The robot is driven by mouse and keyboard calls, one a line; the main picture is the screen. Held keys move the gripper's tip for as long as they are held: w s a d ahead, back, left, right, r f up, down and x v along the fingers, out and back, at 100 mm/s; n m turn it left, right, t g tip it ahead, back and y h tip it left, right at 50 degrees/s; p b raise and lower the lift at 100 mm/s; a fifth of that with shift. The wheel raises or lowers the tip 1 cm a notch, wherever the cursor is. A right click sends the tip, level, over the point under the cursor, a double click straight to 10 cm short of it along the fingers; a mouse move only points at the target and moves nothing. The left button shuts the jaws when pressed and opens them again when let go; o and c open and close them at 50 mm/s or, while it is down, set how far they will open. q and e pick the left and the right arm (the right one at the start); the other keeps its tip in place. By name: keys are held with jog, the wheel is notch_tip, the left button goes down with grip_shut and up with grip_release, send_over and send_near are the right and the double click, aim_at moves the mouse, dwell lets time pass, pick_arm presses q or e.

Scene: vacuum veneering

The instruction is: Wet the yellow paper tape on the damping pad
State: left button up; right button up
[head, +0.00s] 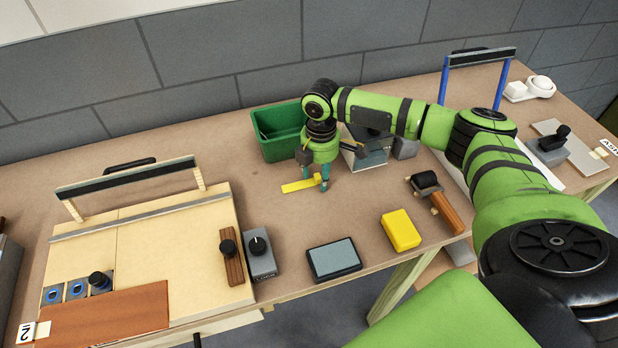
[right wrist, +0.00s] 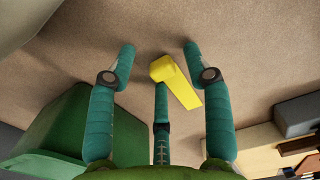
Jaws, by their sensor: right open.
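The yellow paper tape (head: 298,185) lies on the bench in the middle, a flat strip with a thicker end at its right. My right gripper (head: 324,186) points down over that thicker end, its teal fingers close around it. In the right wrist view the tape (right wrist: 183,88) shows between the spread fingers of the right gripper (right wrist: 161,68), which is open; I cannot tell whether a finger touches it. The damping pad (head: 334,257), a grey-blue rectangle in a black frame, lies at the bench's front edge. My left gripper is out of view.
A green bin (head: 276,150) stands just behind the gripper. A yellow block (head: 401,230) and a roller with a wooden handle (head: 446,213) lie right of the pad. A grey box with a knob (head: 261,262) stands left of it. The bench between tape and pad is clear.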

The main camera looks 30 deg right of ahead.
jog(key=shift+s, duration=0.1)
jog(key=c, duration=0.8)
jog(key=shift+c, duration=0.4)
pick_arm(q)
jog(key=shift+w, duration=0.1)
